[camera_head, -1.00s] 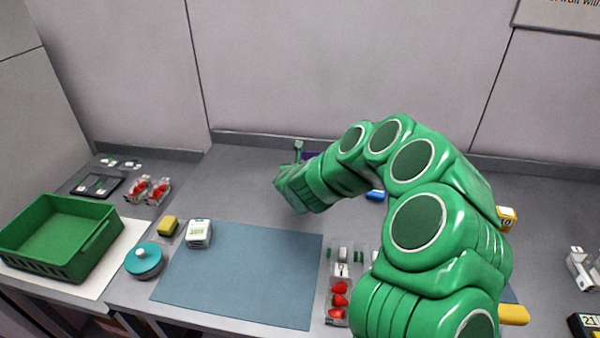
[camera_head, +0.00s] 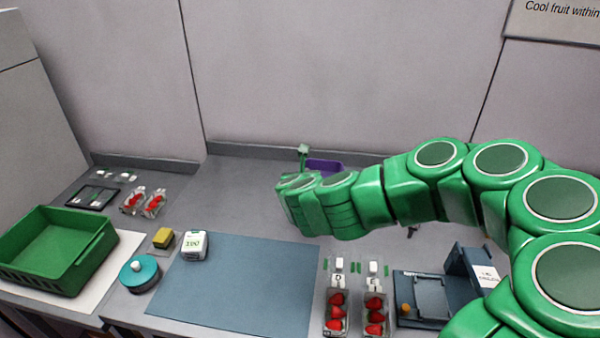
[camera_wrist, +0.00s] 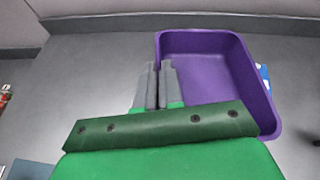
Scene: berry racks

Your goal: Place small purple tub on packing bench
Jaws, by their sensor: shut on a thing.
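The small purple tub (camera_head: 325,167) is at the back of the grey packing bench (camera_head: 245,185), mostly hidden behind my gripper in the head view. In the wrist view the tub (camera_wrist: 215,80) looks empty, and its open top faces the camera. My gripper (camera_wrist: 159,68) is shut on the tub's left wall, with one grey finger inside and one outside. I cannot tell whether the tub's base touches the bench.
A blue mat (camera_head: 240,285) lies at the front. A green crate (camera_head: 55,250), teal-lidded pot (camera_head: 140,273), yellow block (camera_head: 163,238) and white labelled block (camera_head: 194,245) are left. Strawberry punnets (camera_head: 337,312) and a dark blue device (camera_head: 430,297) are front right. The back wall rises behind the tub.

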